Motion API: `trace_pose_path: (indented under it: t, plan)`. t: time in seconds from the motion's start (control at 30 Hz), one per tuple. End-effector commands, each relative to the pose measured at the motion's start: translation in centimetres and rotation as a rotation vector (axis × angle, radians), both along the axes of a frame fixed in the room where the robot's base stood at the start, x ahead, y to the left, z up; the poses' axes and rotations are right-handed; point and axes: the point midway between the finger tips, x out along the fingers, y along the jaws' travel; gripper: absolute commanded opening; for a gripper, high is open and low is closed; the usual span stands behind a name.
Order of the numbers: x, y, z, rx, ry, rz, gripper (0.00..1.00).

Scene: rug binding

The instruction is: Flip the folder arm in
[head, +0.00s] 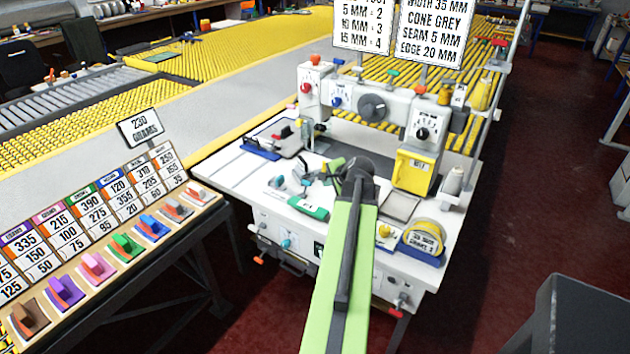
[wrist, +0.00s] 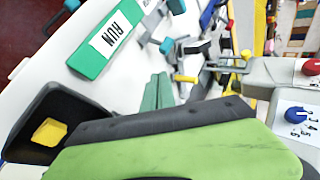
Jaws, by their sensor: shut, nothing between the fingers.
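The folder arm seems to be among the small grey metal parts with teal tips (head: 276,182) on the white machine table, left of my gripper; I cannot tell which part it is. In the wrist view, grey brackets with teal ends (wrist: 168,46) lie just beyond my fingertips. My gripper (head: 327,174) is low over the table in front of the sewing head. In the wrist view its two grey-green fingers (wrist: 158,92) are together and empty, with no clear contact visible. My green and dark arm hides part of the table.
A green RUN plate (head: 308,207) lies left of my arm. The white sewing machine (head: 372,107) with a yellow cover (head: 413,172) stands behind. A yellow tape roll (head: 425,237) is at the right front. A blue-edged tray (head: 262,152) sits at the left. A sample rack (head: 125,250) stands further left.

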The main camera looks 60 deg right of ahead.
Motion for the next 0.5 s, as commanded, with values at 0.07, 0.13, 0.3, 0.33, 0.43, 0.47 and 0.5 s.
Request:
trace_pose_path:
  t: [0.07, 0.13, 0.3, 0.33, 0.43, 0.47, 0.5]
  plan:
    - [-0.8, -0.7, 0.1, 0.002, -0.011, -0.024, 0.0]
    - [-0.8, -0.7, 0.2, 0.002, -0.013, -0.027, 0.0]
    - [-0.7, -0.6, 0.1, 0.002, -0.011, -0.023, 0.0]
    - [-0.7, -0.6, 0.1, 0.002, -0.011, -0.023, 0.0]
    - [-0.4, -0.8, -0.4, 0.001, -0.01, -0.021, 0.0]
    - [-0.2, -1.0, -0.7, 0.001, -0.01, -0.021, 0.0]
    - [0.2, -1.2, -1.2, 0.001, -0.01, -0.02, 0.0]
